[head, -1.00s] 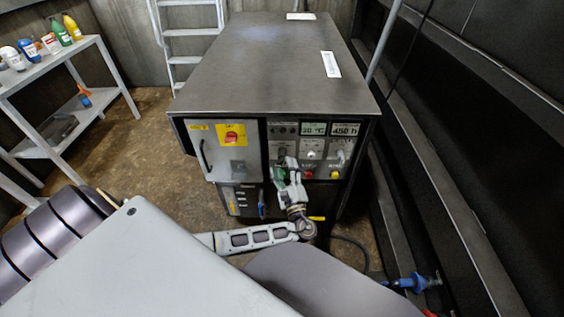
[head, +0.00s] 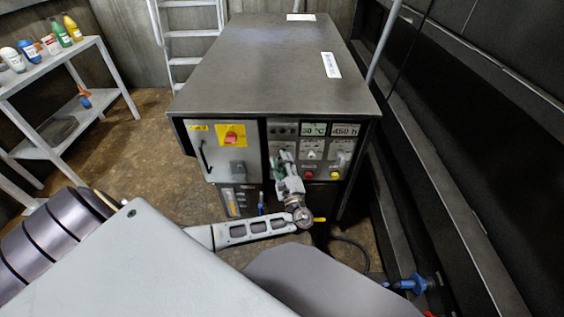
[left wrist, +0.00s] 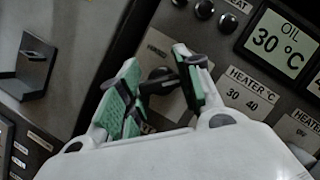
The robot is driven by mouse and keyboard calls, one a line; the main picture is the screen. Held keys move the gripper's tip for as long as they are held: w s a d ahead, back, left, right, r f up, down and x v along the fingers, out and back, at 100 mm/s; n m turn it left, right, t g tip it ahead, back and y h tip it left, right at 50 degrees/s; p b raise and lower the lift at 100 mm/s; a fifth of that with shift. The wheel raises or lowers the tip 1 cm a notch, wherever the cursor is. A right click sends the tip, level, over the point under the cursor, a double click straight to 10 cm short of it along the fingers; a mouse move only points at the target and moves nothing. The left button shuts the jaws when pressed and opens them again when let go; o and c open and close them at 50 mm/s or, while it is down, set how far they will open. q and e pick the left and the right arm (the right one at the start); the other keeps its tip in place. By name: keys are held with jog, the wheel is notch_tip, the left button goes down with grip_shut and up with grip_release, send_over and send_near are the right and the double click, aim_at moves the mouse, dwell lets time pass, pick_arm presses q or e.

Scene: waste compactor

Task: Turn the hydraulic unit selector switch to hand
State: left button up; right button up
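The hydraulic unit (head: 290,62) is a dark metal cabinet with a control panel on its front. In the left wrist view, a black selector knob (left wrist: 160,78) sits on the panel beside the "HEATER °C" switch area. My left gripper (head: 281,160) is at the panel, below the small dark controls. In the left wrist view its green-padded fingers (left wrist: 160,88) are apart, one on each side of the knob. I cannot tell whether they touch it. The knob's label is partly hidden and too blurred to read. In the head view the gripper covers the knob. My right gripper is not in view.
The oil display (left wrist: 275,40) reads 30 °C and the hours display (head: 344,130) reads 450 h. A red rotary switch (head: 231,138) on a yellow plate is on the left door. A yellow button (head: 335,174) is right of the gripper. A shelf (head: 52,65) stands at left.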

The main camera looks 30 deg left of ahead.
pick_arm(q)
jog(key=shift+c, duration=0.9)
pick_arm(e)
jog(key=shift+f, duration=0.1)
